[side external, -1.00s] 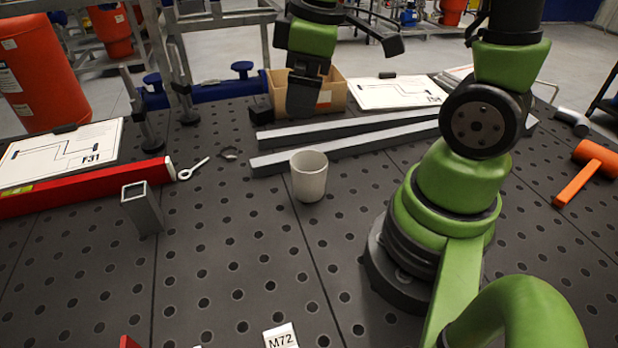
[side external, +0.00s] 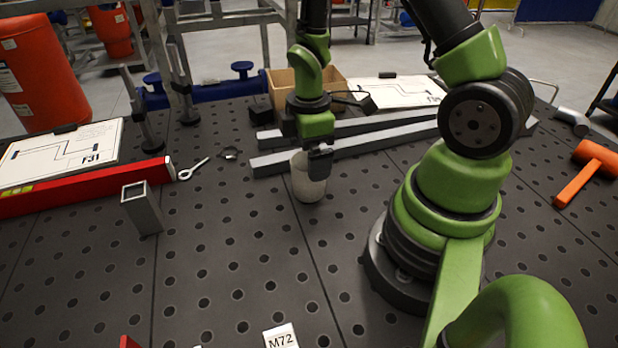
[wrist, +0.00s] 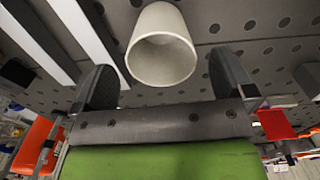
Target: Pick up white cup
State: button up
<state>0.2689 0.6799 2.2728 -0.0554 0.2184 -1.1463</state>
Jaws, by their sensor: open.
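The white cup (side external: 306,181) stands upright on the dark perforated table in the side external view. My gripper (side external: 318,160) is just above and at the cup, and a dark finger hides part of its rim and right side. In the wrist view the cup (wrist: 160,48) is seen into its open mouth, between and beyond the two dark fingertips of my gripper (wrist: 164,82). The fingers are spread wide apart, with gaps on both sides of the cup. The jaws are open and empty.
Two grey metal bars (side external: 352,146) lie just behind the cup. A cardboard box (side external: 335,88) and a clipboard (side external: 398,93) are farther back.

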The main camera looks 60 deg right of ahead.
jog(key=shift+f, duration=1.55)
jog(key=c, duration=1)
jog(key=shift+o, duration=0.2)
jog(key=shift+r, duration=0.15)
